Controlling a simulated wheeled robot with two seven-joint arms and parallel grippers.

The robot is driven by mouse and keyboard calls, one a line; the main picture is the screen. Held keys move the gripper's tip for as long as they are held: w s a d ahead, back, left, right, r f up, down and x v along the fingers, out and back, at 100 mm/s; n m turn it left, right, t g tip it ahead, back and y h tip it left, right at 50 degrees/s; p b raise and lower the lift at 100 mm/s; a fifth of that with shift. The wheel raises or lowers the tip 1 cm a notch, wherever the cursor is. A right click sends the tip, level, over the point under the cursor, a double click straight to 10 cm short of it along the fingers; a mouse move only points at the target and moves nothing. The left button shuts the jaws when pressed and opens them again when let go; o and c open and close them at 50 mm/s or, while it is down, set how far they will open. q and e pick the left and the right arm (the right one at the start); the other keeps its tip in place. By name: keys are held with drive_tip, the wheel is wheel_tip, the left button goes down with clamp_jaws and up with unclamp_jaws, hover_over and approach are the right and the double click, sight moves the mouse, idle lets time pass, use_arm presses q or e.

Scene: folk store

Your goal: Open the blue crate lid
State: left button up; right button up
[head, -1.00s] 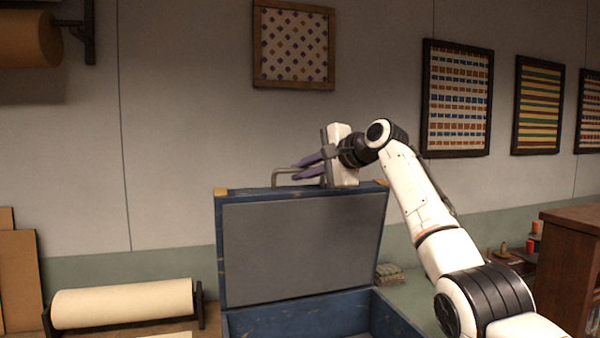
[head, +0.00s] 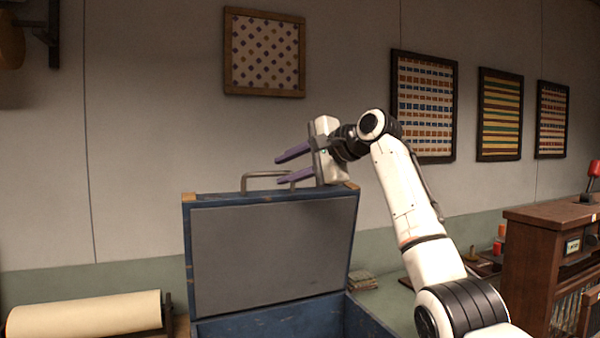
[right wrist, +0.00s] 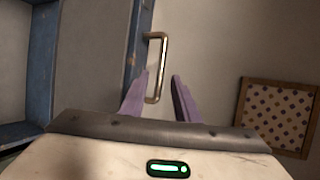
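The blue crate (head: 370,322) stands at the bottom middle of the head view. Its lid (head: 270,262) is raised and stands close to upright, with its grey inner panel facing me. A metal handle (head: 262,175) sticks up from the lid's top edge and also shows in the right wrist view (right wrist: 163,50). My right gripper (head: 279,170) is at the lid's top edge, beside the handle, with its purple fingers spread apart. In the right wrist view the left finger overlaps the handle's near end; contact cannot be told. My left gripper is not in view.
A cabinet (head: 540,255) stands at the right, with small spools near it. A paper roll (head: 85,313) lies at the lower left. Framed textiles (head: 264,52) hang on the wall behind the crate. The air left of the lid is free.

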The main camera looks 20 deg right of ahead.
drive_tip(key=b+v, duration=0.1)
drive_tip(key=v, duration=0.4)
drive_tip(key=shift+s, duration=0.1)
idle(0.3)
